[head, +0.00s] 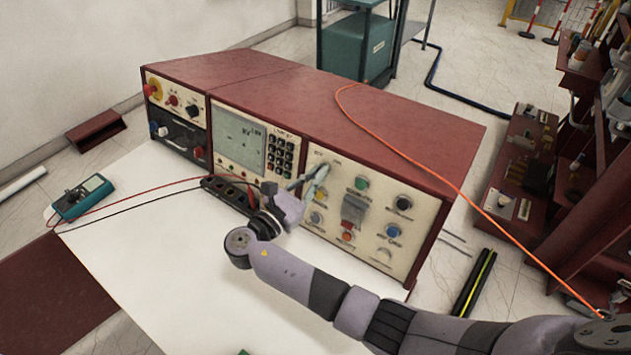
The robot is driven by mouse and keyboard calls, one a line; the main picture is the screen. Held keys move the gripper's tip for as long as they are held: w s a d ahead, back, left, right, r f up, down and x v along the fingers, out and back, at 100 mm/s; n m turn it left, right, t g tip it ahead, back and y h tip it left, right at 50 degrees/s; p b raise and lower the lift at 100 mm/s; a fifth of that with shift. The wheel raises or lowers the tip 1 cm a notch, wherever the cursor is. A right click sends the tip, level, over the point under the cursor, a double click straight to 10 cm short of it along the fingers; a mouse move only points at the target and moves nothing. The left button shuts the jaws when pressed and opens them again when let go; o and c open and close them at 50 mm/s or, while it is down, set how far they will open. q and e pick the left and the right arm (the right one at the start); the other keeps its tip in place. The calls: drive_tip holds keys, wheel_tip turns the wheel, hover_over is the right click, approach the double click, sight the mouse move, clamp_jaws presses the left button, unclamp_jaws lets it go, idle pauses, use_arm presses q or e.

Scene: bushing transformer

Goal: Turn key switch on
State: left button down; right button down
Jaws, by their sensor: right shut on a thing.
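A red-cased test console (350,115) stands on a white table, its cream control panel (405,240) facing me. My right gripper (318,178) reaches from the lower right to the upper left part of this panel. Its fingers are closed at the panel face, on the key switch, which the fingers mostly hide. I cannot make out which way the key points. My left gripper is not in view.
Next to my right gripper on the panel are a green button (361,183), a grey lever block (354,209) and several knobs. A teal multimeter (83,197) with red and black leads lies at the table's left. An orange cable (430,165) crosses the console top. The table's front is mostly clear.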

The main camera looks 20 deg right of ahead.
drive_tip(key=m+g+b, duration=0.1)
drive_tip(key=m, duration=0.2)
drive_tip(key=m+g+b, duration=0.1)
drive_tip(key=m+b, duration=0.1)
drive_tip(key=m, duration=0.1)
drive_tip(key=shift+m+h, duration=0.3)
drive_tip(key=shift+h, duration=0.1)
drive_tip(key=shift+m+g, duration=0.3)
drive_tip(key=shift+g, duration=0.1)
drive_tip(key=c, duration=1.8)
unclamp_jaws()
drive_tip(key=shift+r, duration=0.1)
wheel_tip(320, 180, up, 10)
drive_tip(key=shift+w+f, duration=0.1)
